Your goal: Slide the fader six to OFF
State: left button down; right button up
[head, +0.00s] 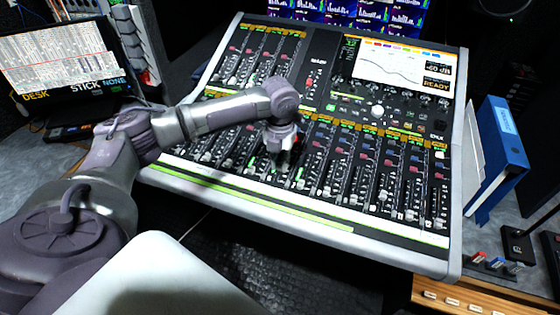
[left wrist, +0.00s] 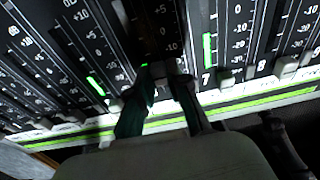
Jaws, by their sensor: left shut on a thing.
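My left gripper (head: 285,160) reaches down onto the lower fader bank of the mixing console (head: 228,183). In the left wrist view my left gripper (left wrist: 160,90) is shut on a small grey fader cap (left wrist: 158,70), with one dark finger on each side. This fader is the strip just left of the one marked 7, which fits fader six. The cap sits below the -10 mark of its scale. The lower end of its slot and any OFF mark are hidden by the gripper. My right gripper is not in view.
Neighbouring fader caps stand close on both sides, including the cap of fader 8 (left wrist: 286,66). The console's display (head: 403,68) is at the upper right. A laptop (head: 62,70) stands at left and a blue binder (head: 500,145) at right.

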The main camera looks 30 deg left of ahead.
aim_at(275, 182)
pick_arm(q)
jog(key=shift+s+p, duration=0.2)
jog(key=shift+p, duration=0.1)
jog(key=s+p, duration=0.1)
jog(key=s+d+p, duration=0.1)
jog(key=s, duration=0.1)
jog(key=shift+s+f+p, duration=0.15)
jog(key=shift+s+p, duration=0.05)
jog(key=shift+p, duration=0.1)
jog(key=shift+f, duration=0.25)
jog(key=c, duration=1.1)
grip_release()
jog(key=shift+s+r, duration=0.1)
jog(key=shift+r, duration=0.2)
notch_tip(275, 182, up, 12)
jog(key=shift+f, duration=0.2)
